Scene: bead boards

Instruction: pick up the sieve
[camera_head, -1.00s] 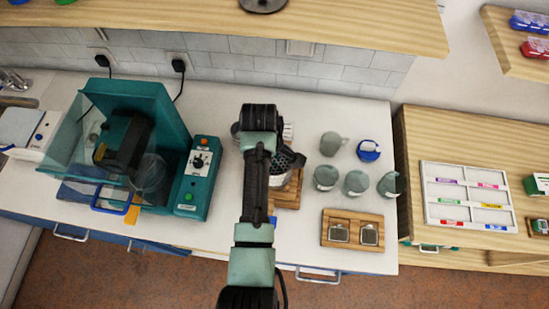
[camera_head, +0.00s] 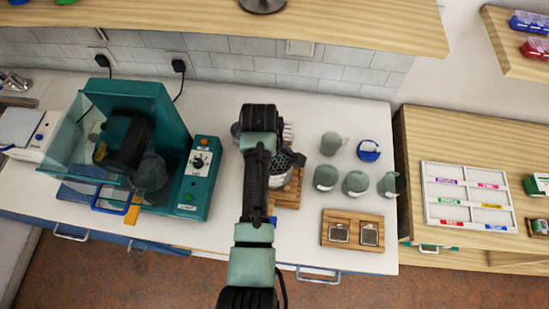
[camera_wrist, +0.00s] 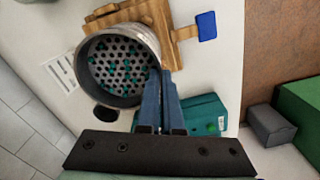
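The sieve (camera_wrist: 115,65) is a round metal pan with a perforated bottom, and teal beads show in its holes. It is large in the wrist view, over or against a wooden stand (camera_wrist: 185,14). My gripper (camera_wrist: 162,74) has its two blue fingers close together at the sieve's near right wall. They look closed on that wall, though the exact contact is partly hidden. In the head view, my arm covers part of the sieve (camera_head: 279,180) above the wooden stand (camera_head: 290,200). I cannot tell whether the sieve is clear of the stand.
To the left stands a teal machine (camera_head: 199,177) with a clear shield. To the right are several grey-green cups (camera_head: 355,182), a blue-and-white item (camera_head: 368,150) and a wooden tray (camera_head: 352,217) with two small dishes. A white labelled board (camera_head: 431,212) lies on the right-hand bench.

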